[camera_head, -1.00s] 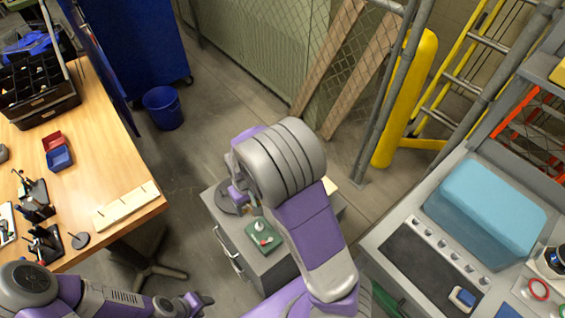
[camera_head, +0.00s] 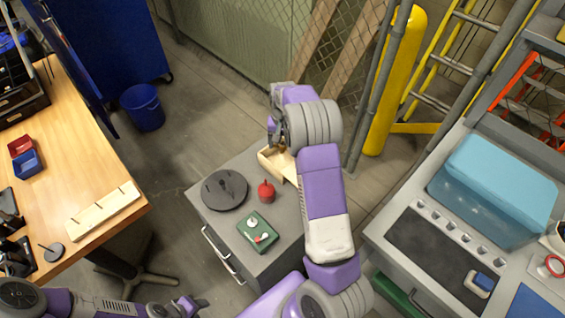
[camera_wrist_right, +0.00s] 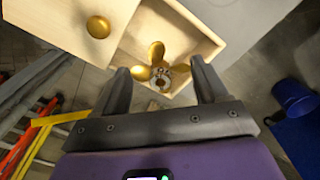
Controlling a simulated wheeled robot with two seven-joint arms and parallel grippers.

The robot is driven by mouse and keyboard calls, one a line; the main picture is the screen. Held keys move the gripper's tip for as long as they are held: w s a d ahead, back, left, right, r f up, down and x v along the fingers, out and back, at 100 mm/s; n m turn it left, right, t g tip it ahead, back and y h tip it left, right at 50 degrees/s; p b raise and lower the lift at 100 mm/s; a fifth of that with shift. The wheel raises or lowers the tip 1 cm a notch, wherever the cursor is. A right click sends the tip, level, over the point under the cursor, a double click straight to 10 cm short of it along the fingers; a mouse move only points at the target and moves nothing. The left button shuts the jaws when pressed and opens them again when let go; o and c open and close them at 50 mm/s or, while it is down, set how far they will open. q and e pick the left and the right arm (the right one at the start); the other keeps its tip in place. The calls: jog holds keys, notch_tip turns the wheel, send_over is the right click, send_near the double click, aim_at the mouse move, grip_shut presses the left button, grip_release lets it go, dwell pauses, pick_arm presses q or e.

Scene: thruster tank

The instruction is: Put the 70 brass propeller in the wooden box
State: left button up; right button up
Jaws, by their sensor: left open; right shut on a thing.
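The brass propeller (camera_wrist_right: 157,62) shows between the fingers of my right gripper (camera_wrist_right: 160,68) in the right wrist view. The gripper is shut on it. The wooden box (camera_wrist_right: 208,42) lies right below, with the propeller over its open compartment; I cannot tell whether it touches the floor or wall. A flat wooden panel with a round brass knob (camera_wrist_right: 97,27) covers part of the box. In the head view the box (camera_head: 268,164) stands on the grey cabinet, partly hidden by my right arm. My left gripper (camera_head: 192,306) is open and empty at the bottom, away from the box.
On the grey cabinet (camera_head: 215,232) stand a dark round stand (camera_head: 224,190), a red weight-like object (camera_head: 266,191) and a green device (camera_head: 257,232). A wooden workbench (camera_head: 85,170) is at left, a grey bench with a blue-lidded tank (camera_head: 495,180) at right.

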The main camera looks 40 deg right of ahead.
aim_at(283, 163)
notch_tip(283, 163, down, 9)
jog(key=shift+r+b, duration=0.2)
jog(key=shift+b, duration=0.7)
jog(key=shift+a+f, duration=0.1)
jog(key=o, duration=0.8)
notch_tip(283, 163, up, 12)
jog(key=p, duration=0.3)
